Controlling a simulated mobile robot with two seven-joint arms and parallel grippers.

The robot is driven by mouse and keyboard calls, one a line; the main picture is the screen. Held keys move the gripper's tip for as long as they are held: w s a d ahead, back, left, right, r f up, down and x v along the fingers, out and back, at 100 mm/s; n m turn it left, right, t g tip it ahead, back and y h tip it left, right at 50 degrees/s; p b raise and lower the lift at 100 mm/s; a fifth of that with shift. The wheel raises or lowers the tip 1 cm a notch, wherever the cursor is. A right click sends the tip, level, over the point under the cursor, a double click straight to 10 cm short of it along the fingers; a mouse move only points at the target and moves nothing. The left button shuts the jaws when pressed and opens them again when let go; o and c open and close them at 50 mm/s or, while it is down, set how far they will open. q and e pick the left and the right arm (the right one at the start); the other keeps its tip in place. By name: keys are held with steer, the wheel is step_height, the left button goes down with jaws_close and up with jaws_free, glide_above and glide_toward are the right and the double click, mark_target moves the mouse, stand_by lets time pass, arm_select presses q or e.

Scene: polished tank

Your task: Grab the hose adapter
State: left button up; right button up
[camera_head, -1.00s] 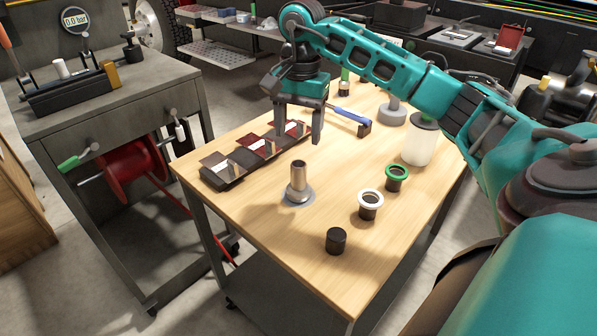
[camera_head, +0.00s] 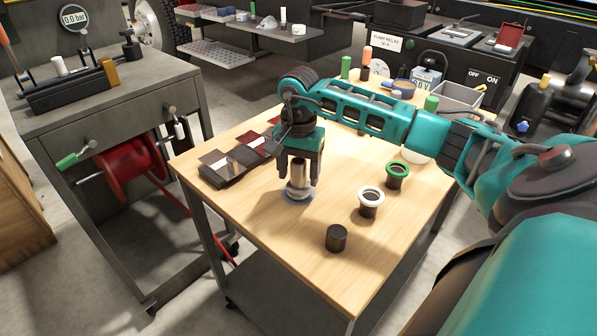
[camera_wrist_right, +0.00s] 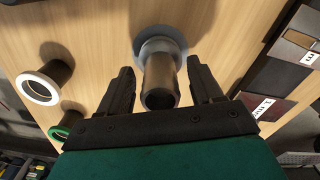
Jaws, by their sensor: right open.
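The hose adapter appears to be the metal tube (camera_head: 298,172) standing upright on a round grey base (camera_head: 299,198) on the wooden table. My right gripper (camera_head: 299,182) points down over it, with one finger on each side of the tube. In the right wrist view the tube (camera_wrist_right: 160,82) stands between the two spread fingers of the right gripper (camera_wrist_right: 158,72). Gaps show on both sides, so the gripper is open and not closed on it. The tube's upper end is partly hidden by the gripper in the head view. My left gripper is not in view.
A white-ringed black cup (camera_head: 370,208), a green-ringed cup (camera_head: 397,182) and a black cylinder (camera_head: 336,238) stand right of the tube. A dark labelled tray (camera_head: 222,176) lies to its left. The table's front is clear.

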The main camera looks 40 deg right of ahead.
steer(key=shift+f, duration=0.2)
jaws_close()
stand_by(0.5)
steer(key=shift+r, duration=0.1)
arm_select(q)
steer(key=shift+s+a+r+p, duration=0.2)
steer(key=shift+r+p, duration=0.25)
steer(key=shift+p, duration=0.3)
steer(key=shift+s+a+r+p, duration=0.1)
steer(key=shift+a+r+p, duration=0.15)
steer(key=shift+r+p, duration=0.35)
arm_select(e)
step_height(320, 180, up, 20)
